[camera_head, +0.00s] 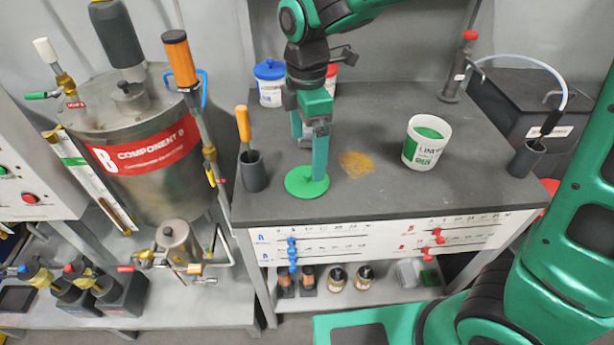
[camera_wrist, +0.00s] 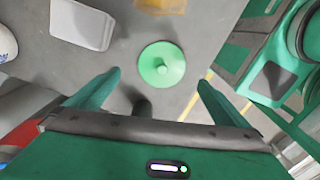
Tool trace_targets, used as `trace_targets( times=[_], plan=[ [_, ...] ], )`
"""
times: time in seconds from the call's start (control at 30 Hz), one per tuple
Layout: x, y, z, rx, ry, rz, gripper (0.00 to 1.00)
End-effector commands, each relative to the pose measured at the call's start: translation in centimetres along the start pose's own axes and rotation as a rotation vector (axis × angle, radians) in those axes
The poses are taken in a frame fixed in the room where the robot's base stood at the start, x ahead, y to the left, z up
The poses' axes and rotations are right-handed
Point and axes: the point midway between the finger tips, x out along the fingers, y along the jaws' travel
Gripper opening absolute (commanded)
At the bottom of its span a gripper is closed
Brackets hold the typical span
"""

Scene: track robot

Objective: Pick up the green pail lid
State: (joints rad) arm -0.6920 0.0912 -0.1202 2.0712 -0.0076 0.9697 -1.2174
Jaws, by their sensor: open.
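The green pail lid (camera_head: 301,184) is a flat round disc lying on the dark grey worktop near its front edge. In the wrist view the lid (camera_wrist: 174,75) shows whole, with a small round knob at its middle. My gripper (camera_head: 309,158) is over the lid, pointing down, and one finger covers part of the lid in the head view. In the wrist view my gripper (camera_wrist: 159,80) has its fingers wide apart and nothing between them. The lid appears a little beyond the fingertips, roughly centred between them.
An open white pail (camera_head: 421,156) with green contents stands to the right. A dark cup (camera_head: 254,174) with an orange-handled tool stands close on the left. A blue-lidded tub (camera_head: 270,92) is behind. A yellow-brown patch (camera_head: 356,164) marks the worktop (camera_head: 390,105), otherwise mostly clear in the middle.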

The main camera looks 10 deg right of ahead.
Motion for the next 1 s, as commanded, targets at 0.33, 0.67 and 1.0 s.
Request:
trace_targets(
  times=[0.33, 0.67, 1.0],
  plan=[
    [3.0, -0.1, -0.5, -0.007, -0.001, -0.001, 1.00],
    [7.0, -0.4, -0.6, -0.006, -0.001, -0.002, 1.00],
    [7.4, -0.3, -0.6, -0.005, 0.000, 0.001, 0.90]
  ],
)
